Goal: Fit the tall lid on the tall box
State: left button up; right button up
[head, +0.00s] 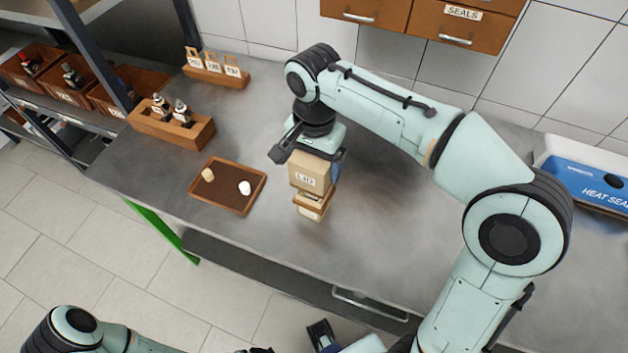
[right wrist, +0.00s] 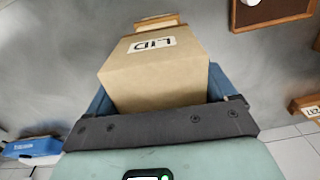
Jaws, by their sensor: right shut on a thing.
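The tall lid (head: 310,172) is a tan cardboard block with a white LID label. My right gripper (head: 316,160) is shut on it from above and holds it upright. In the right wrist view the lid (right wrist: 155,75) sits between the blue fingers of the gripper (right wrist: 158,92). The tall box (head: 311,208), brown with a pale label, stands on the bench just below the lid. Its edge and label show past the lid in the right wrist view (right wrist: 158,21). The lid hides most of the box's top, and I cannot tell whether they touch. My left arm shows at the bottom left; its jaws are unclear.
A brown tray (head: 217,204) with two small pieces lies left of the box. A wooden rack (head: 172,132) and a tag holder (head: 216,73) stand behind it. A blue heat sealer (head: 590,180) is at the far right. The bench front by the box is clear.

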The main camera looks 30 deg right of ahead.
jog(key=shift+f+b, duration=0.45)
jog(key=shift+f, duration=2.35)
jog(key=shift+f, duration=0.15)
jog(key=shift+f, duration=0.1)
jog(key=o, duration=0.8)
notch_tip(320, 180, up, 13)
jog(key=p, duration=0.2)
jog(key=shift+f+p, duration=0.2)
jog(key=shift+p, duration=0.2)
jog(key=shift+f, duration=0.1)
